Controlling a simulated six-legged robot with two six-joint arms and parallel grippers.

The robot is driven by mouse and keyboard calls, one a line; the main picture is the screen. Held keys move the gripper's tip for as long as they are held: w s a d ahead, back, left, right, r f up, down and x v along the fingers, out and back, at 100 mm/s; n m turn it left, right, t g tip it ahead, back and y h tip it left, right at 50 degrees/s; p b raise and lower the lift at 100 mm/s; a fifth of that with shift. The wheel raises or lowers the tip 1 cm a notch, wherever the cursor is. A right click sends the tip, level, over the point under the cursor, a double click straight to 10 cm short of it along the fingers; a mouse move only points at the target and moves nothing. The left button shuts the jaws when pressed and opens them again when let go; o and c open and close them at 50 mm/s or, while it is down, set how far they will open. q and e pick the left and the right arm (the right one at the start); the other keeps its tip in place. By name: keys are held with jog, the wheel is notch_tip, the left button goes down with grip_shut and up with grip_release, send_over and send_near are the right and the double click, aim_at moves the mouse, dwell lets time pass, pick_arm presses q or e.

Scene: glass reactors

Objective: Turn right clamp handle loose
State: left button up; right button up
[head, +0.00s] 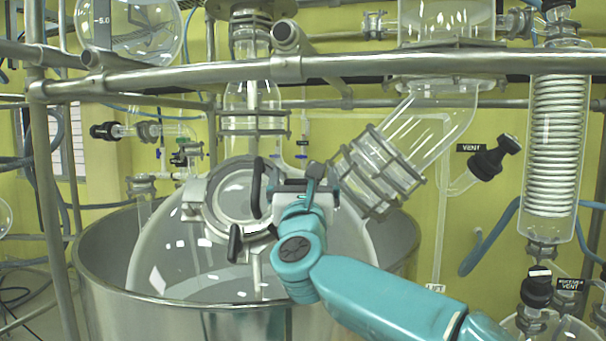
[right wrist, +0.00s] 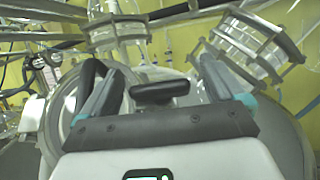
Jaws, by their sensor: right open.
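The glass reactor vessel (head: 150,255) has a round clamped port (head: 238,195) on its lid. A black curved clamp handle (head: 257,187) stands at the port's right side, and another black handle (head: 235,243) sits below it. My right gripper (head: 290,187) is right of these, over the lid, and hides part of it. In the right wrist view, my right gripper (right wrist: 162,78) has its fingers spread wide. A black bar-shaped handle (right wrist: 160,92) shows between them, apart from both fingers. A looped black handle (right wrist: 84,82) shows beside the left finger. My left gripper is out of view.
A steel bowl (head: 190,318) surrounds the vessel. A steel rail (head: 180,78) crosses above the lid. A slanted glass pipe with a clamped joint (head: 375,170) stands close right of my gripper. A coil condenser (head: 555,140) is farther right.

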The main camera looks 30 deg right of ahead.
jog(key=shift+w+a, duration=0.1)
jog(key=shift+a, duration=0.1)
jog(key=c, duration=0.7)
jog(key=shift+c, duration=1.4)
jog(key=shift+d+f+n+t+y+b, duration=0.1)
jog(key=shift+n+t+y+b, duration=0.2)
jog(key=shift+n+y+b, duration=0.35)
jog(key=shift+d+f+n+t+y+b, duration=0.1)
jog(key=shift+n+t+y+b, duration=0.2)
jog(key=shift+n+y+b, duration=0.35)
jog(key=n+y+b, duration=0.1)
jog(key=n+y, duration=0.1)
jog(key=n, duration=0.1)
jog(key=shift+t, duration=0.4)
jog(key=n+y, duration=0.2)
jog(key=y, duration=0.1)
jog(key=shift+r+n+t, duration=0.15)
jog(key=shift+n+t, duration=0.15)
jog(key=shift+n, duration=0.1)
jog(key=n+y, duration=0.2)
jog(key=y, duration=0.1)
jog(key=shift+n+b, duration=0.3)
jog(key=shift+r+n+y, duration=0.15)
jog(key=shift+n+y, duration=0.85)
jog(key=shift+a+n+g+y+p, duration=0.1)
jog(key=shift+n+g+y+p, duration=0.65)
jog(key=shift+n+y, duration=0.3)
jog(key=shift+n, duration=0.25)
